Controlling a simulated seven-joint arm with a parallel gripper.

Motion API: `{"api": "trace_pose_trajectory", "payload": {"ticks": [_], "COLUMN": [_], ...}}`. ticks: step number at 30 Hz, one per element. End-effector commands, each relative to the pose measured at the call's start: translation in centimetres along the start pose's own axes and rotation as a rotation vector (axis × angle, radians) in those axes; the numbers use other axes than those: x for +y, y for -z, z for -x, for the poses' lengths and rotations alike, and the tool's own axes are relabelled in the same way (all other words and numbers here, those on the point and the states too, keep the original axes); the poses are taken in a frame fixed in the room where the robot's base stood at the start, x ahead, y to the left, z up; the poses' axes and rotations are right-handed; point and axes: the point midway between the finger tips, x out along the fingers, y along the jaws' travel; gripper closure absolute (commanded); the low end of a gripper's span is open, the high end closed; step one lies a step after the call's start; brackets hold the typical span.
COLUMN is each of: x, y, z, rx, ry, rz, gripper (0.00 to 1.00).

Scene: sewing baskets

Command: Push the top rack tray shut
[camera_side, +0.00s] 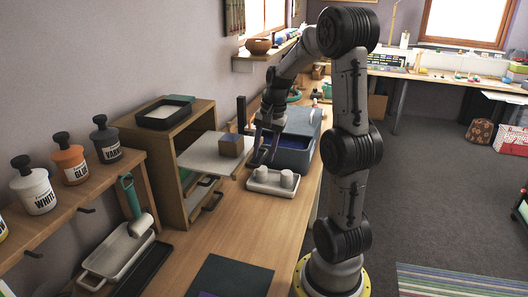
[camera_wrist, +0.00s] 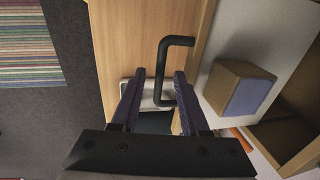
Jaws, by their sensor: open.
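The wooden rack (camera_side: 185,160) stands on the bench against the wall. Its pale top tray (camera_side: 203,153) sticks out to the right, with a wooden block (camera_side: 230,145) on it. In the wrist view the tray (camera_wrist: 232,42) is at the right, with the block (camera_wrist: 240,88) on it. A black bar handle (camera_wrist: 161,75) projects from the tray's front edge. My gripper (camera_side: 261,160) is open in front of the tray. In the wrist view my gripper's fingers (camera_wrist: 156,77) stand either side of the handle bar; I cannot tell whether they touch it.
A white dish (camera_side: 262,187) with two pale cups stands below my gripper. A blue-grey bin (camera_side: 292,157) is close behind it. A dark tray (camera_side: 166,111) rests on the rack's top. The bench front (camera_side: 240,232) has bare wood.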

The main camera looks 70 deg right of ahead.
Motion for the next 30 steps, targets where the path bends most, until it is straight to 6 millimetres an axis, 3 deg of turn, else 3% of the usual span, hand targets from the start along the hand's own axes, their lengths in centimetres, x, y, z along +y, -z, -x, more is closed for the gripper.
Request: {"api": "trace_pose_trajectory", "payload": {"ticks": [9, 16, 17, 30], "x": [0.0, 0.0, 0.0, 0.0], "y": [-0.01, -0.01, -0.01, -0.01], "z": [-0.23, -0.21, -0.21, -0.19], "rx": [0.0, 0.0, 0.0, 0.0], "ry": [0.0, 0.0, 0.0, 0.0], "rz": [0.0, 0.0, 0.0, 0.0], "gripper": [0.57, 0.98, 1.0, 1.0]}}
